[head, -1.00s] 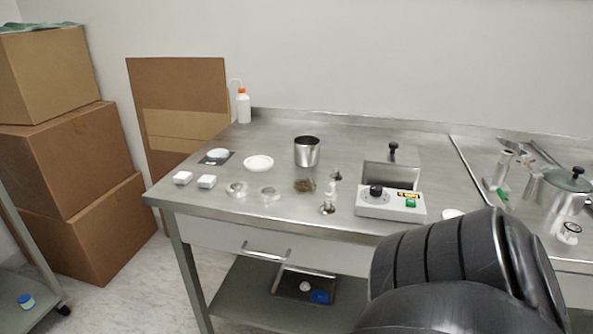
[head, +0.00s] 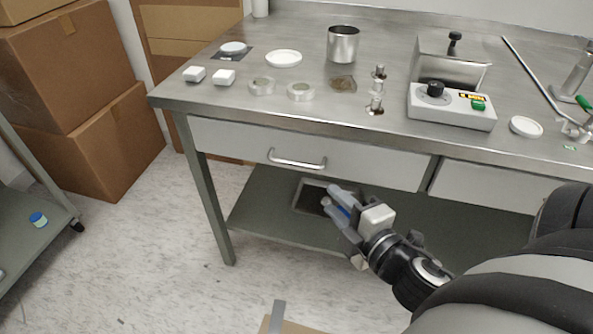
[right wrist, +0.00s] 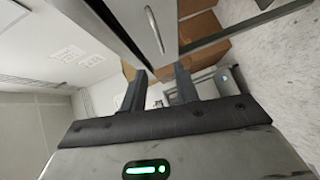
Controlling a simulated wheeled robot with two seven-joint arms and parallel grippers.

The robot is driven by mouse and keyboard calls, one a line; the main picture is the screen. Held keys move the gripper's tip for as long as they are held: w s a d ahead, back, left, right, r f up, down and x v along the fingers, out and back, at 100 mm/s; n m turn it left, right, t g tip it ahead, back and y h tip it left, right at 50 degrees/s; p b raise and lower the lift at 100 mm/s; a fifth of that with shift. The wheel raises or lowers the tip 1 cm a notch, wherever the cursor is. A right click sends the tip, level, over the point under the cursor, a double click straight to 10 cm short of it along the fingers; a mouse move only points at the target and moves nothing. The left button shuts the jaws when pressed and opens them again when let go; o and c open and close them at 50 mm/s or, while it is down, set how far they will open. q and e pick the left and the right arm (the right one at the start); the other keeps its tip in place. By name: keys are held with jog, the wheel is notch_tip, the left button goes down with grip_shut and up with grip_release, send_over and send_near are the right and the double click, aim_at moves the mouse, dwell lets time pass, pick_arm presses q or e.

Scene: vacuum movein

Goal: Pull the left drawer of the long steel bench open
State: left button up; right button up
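The long steel bench (head: 250,112) runs across the head view. Its left drawer (head: 365,164) has a pale front that looks closed, flush under the bench top. A silver bar handle (head: 297,160) is on that front; a bar handle also shows in the right wrist view (right wrist: 154,30). My right gripper (head: 337,202) is below and to the right of the handle, apart from it. In the right wrist view its two fingers (right wrist: 160,86) stand apart with nothing held between them. My left gripper is out of view.
A second drawer front (head: 497,190) is to the right. A lower shelf (head: 262,213) holds a dark tray, partly hidden by my gripper. Cardboard boxes (head: 62,70) stand at the left. A cart (head: 30,235) is at far left. The floor before the left bench leg is clear.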

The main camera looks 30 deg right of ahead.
aim_at(297, 165)
jog(key=w, duration=0.5)
jog(key=w+f, duration=0.1)
jog(key=w, duration=0.4)
jog(key=w+d+f, duration=0.1)
jog(key=w, duration=0.4)
jog(key=shift+w+f+p, duration=0.1)
jog(key=shift+w+p, duration=0.05)
jog(key=shift+p, duration=0.2)
grip_shut()
